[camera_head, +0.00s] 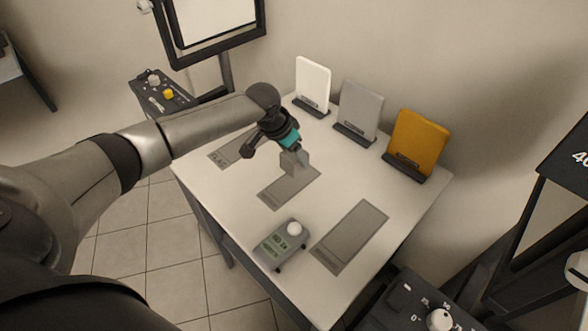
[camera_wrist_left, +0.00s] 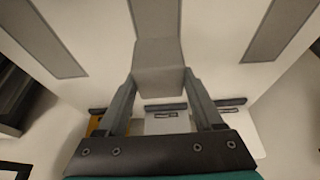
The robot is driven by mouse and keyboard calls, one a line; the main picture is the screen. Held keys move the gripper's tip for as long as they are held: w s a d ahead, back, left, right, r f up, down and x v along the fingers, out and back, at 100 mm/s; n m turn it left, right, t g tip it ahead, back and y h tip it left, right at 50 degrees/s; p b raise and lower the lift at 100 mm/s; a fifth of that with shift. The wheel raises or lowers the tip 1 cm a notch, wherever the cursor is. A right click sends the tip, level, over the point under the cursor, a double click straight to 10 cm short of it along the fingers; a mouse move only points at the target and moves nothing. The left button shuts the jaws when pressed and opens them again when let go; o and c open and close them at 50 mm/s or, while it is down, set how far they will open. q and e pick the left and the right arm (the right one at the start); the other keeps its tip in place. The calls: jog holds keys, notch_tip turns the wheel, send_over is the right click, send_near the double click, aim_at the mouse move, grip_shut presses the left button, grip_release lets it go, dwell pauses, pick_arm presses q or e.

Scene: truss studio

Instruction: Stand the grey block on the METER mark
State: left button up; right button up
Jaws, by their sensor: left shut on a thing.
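My left gripper (camera_head: 290,151) is shut on the grey block (camera_head: 296,162), which shows between the fingers in the left wrist view (camera_wrist_left: 160,66). The block is over the far part of the middle dark grey mark (camera_head: 275,197), seen also in the left wrist view (camera_wrist_left: 155,16). I cannot tell if it touches the mark. Another mark (camera_head: 238,146) with lettering at its near end lies to the left, partly behind my arm. A third mark (camera_head: 350,237) lies to the right. I cannot read which one says METER. My right gripper is not in view.
A grey meter (camera_head: 274,248) with a white dome stands at the table's front edge. White (camera_head: 313,83), grey (camera_head: 361,108) and amber (camera_head: 418,140) panels stand in dark holders along the back. The white tabletop (camera_head: 320,205) is bare between the marks.

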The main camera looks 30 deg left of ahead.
pick_arm(q)
jog(key=shift+f+b, duration=0.55)
jog(key=shift+f, duration=1.95)
jog(key=shift+f, duration=0.2)
jog(key=o, duration=1.4)
jog(key=shift+o, duration=0.2)
jog(key=shift+r, duration=0.55)
jog(key=p+v, duration=0.3)
jog(key=v, duration=0.8)
jog(key=shift+s, duration=0.2)
jog(key=shift+r, duration=0.1)
